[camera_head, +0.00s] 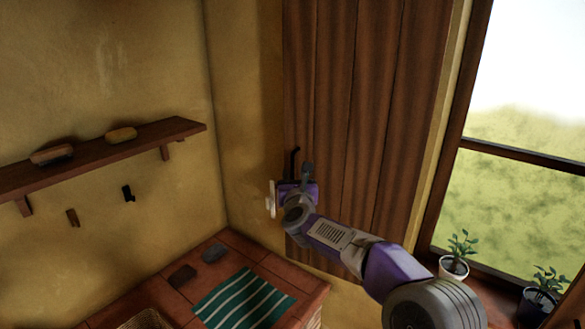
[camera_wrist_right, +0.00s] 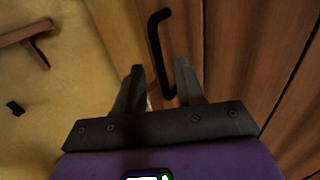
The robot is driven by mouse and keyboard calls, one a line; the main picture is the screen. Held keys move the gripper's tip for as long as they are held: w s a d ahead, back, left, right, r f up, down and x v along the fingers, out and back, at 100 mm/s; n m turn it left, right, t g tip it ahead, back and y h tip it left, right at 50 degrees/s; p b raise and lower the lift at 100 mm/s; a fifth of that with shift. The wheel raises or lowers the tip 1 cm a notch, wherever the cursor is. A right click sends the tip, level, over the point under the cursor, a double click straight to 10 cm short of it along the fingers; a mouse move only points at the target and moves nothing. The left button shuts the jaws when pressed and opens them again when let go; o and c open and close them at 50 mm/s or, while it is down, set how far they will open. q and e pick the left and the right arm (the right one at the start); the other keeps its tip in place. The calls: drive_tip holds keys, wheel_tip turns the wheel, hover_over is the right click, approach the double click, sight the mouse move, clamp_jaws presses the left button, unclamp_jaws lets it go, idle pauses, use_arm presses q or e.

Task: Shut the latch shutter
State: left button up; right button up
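The shutter (camera_head: 375,90) is a tall brown plank panel, standing against the wall to the left of the window. Its black bar handle (camera_head: 293,158) is near its left edge and also shows in the right wrist view (camera_wrist_right: 155,42). My right gripper (camera_head: 301,170) is at this handle. In the right wrist view its two fingers (camera_wrist_right: 160,68) are apart, and the lower end of the handle lies between them in the picture. I cannot tell whether they touch it. A latch cannot be made out. My left gripper is not in view.
A wall shelf (camera_head: 100,155) with two small objects is at left. A tiled counter (camera_head: 228,245) with a striped green cloth (camera_head: 245,300) lies below. Potted plants (camera_head: 455,262) stand on the sill at right, near my right arm. A small pale object (camera_head: 271,199) shows beside the gripper.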

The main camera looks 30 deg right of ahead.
sight(293, 170)
drive_tip(key=shift+p+x, duration=0.4)
drive_tip(key=shift+x, duration=1.3)
clamp_jaws()
